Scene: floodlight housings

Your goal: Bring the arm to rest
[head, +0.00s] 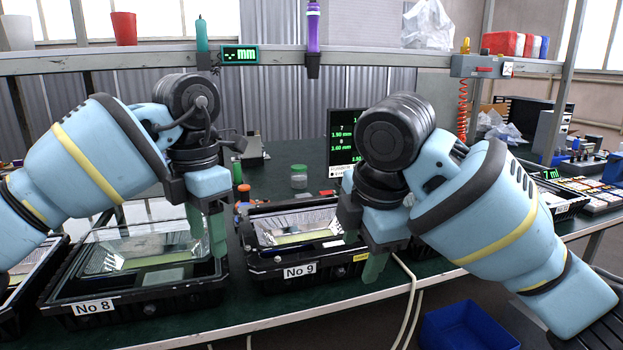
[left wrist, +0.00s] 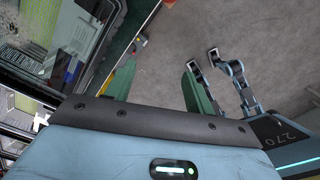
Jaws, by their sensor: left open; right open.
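My left gripper (head: 207,238) hangs with its green fingers pointing down in the head view, over the right part of the floodlight housing No 8 (head: 150,291). Its fingers are apart with nothing between them. In the left wrist view the open fingers (left wrist: 157,88) show against the grey floor, with part of a housing at the left. My right gripper (head: 363,256) points down by the right end of the housing No 9 (head: 285,270). Its green fingers are apart, and I see nothing held. Whether either gripper touches a housing is hard to tell.
The green bench (head: 255,310) carries the housings, a small jar (head: 299,177) and a dark display (head: 342,130). A shelf rail (head: 400,60) crosses above with hanging tools. A blue bin (head: 470,325) stands below the bench front. Pale cables hang near my right gripper.

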